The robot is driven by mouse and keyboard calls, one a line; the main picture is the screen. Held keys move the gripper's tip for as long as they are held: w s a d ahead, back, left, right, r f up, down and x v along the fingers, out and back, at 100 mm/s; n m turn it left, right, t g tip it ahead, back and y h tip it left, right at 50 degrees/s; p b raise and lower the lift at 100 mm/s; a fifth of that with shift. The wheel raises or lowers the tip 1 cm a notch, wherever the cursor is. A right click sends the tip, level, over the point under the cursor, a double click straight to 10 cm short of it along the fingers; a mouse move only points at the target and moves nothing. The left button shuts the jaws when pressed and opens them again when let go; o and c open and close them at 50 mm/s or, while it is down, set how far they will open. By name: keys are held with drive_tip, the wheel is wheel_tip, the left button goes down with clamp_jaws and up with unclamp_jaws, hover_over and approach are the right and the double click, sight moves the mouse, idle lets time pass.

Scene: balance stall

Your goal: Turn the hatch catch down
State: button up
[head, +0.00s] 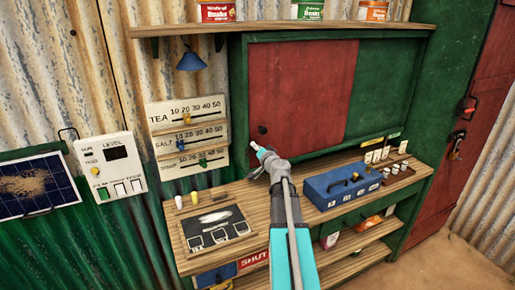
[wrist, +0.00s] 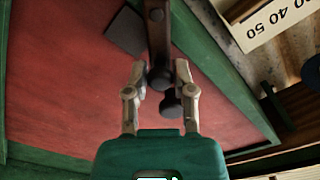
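The red hatch panel (head: 300,95) is set in a green frame on the wall. It fills much of the wrist view (wrist: 60,90), which is turned upside down. The hatch catch (wrist: 157,35) is a brown-black metal bar with a round bolt and a dark knobbed end. My gripper (wrist: 160,72) is open, with one finger on each side of that end; I cannot tell whether either finger touches it. A second dark knob (wrist: 171,106) shows between the fingers. In the head view my gripper (head: 261,150) is at the panel's lower left, and I cannot make out the catch.
Below the hatch is a wooden counter (head: 285,215) with a blue box (head: 340,186) and a dark board (head: 213,226). Tea and salt scale signs (head: 187,112) hang left of the hatch. A shelf (head: 280,29) with tins runs above.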

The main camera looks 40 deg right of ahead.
clamp_jaws()
drive_tip(key=shift+d+f+m, duration=0.1)
drive_tip(key=shift+m, duration=0.2)
drive_tip(key=f+m+b, duration=0.1)
drive_tip(key=m, duration=0.2)
drive_tip(key=d+f+m+b, duration=0.1)
drive_tip(key=m, duration=0.2)
drive_tip(key=f+m+b, duration=0.1)
drive_tip(key=m, duration=0.2)
drive_tip(key=shift+s+d+f, duration=0.1)
drive_tip(key=shift+s+d, duration=0.05)
idle(0.5)
drive_tip(key=o, duration=0.6)
unclamp_jaws()
drive_tip(key=shift+o, duration=0.2)
drive_tip(key=shift+s, duration=0.15)
